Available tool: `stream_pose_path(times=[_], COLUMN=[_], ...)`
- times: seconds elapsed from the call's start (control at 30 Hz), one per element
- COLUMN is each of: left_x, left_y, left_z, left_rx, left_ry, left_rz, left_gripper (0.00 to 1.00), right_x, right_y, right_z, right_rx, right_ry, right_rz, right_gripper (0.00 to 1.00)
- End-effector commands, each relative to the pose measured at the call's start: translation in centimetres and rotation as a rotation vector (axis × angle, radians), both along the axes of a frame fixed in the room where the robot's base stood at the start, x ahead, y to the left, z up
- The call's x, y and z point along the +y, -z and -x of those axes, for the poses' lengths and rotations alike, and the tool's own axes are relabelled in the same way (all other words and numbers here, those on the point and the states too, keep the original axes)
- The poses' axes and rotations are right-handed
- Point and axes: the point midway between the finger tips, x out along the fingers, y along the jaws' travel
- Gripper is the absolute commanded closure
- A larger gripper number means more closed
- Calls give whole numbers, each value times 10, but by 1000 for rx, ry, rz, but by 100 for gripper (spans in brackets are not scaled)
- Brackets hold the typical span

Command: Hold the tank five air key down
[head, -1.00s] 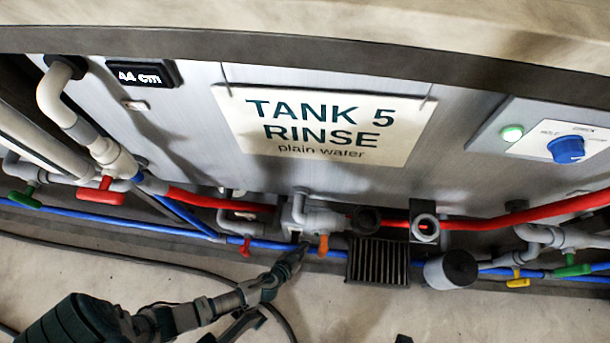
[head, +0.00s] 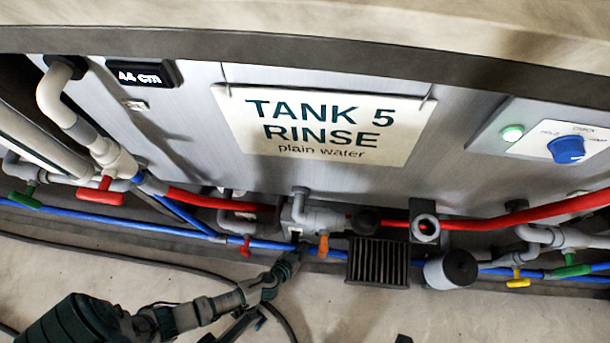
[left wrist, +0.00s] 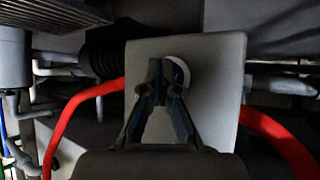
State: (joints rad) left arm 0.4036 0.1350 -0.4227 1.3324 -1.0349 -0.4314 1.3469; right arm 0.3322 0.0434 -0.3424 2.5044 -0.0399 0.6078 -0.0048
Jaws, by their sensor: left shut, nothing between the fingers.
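The tank five sign (head: 322,125) hangs on the grey tank front. Below it, a grey block (head: 298,210) with a pipe elbow sits on the red and blue lines. My left gripper (head: 297,252) is at the foot of this block, left of an orange handle (head: 323,246). In the left wrist view, my left gripper (left wrist: 166,68) is shut and empty, in front of a pale grey plate (left wrist: 218,95). A round pale opening or button (left wrist: 181,72) shows partly behind the fingertips. I cannot tell whether this is the air key, or whether the fingers touch it. My right gripper is not seen.
A black finned box (head: 378,262) and a grey cylinder with a black cap (head: 450,269) stand to the right of the gripper. A red handle (head: 246,247) is close on the left. A red hose (left wrist: 82,98) loops past the plate. The floor in front is mostly clear.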

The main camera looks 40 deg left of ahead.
Motion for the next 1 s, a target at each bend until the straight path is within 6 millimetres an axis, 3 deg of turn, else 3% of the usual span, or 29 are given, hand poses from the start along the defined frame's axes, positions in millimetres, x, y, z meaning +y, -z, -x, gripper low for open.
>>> stream_pose_path(times=[0.6,1.0], left_x=[0,-9], left_y=[-1,0], left_z=[-1,13], left_rx=[-2,0], left_ry=[-1,-1], left_rz=[-1,1], left_gripper=[100,100], right_x=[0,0], right_y=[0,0], right_z=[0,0], right_rx=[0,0], right_ry=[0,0], right_rz=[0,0], right_gripper=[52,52])
